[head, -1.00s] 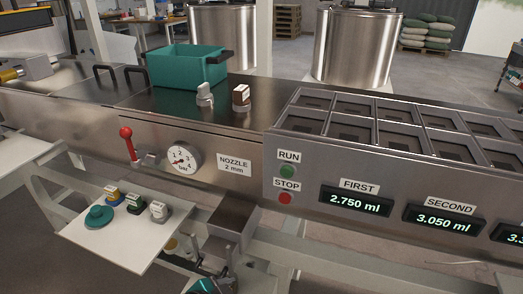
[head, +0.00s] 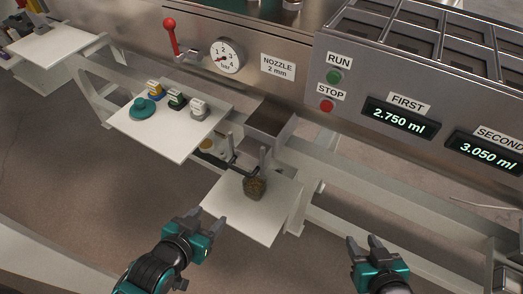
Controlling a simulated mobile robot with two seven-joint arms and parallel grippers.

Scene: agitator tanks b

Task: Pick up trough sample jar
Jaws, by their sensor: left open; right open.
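A small jar (head: 255,187) with brown, grainy contents stands on a low white shelf (head: 270,220) in the middle of the head view. Two upright grey prongs rise just behind it. I cannot read any label on it. My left gripper (head: 206,223) is open and empty, below and left of the jar and apart from it. My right gripper (head: 365,243) is open and empty, below and right of the jar, farther from it.
A grey open trough (head: 268,122) juts out behind the jar. A frame rail runs right.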

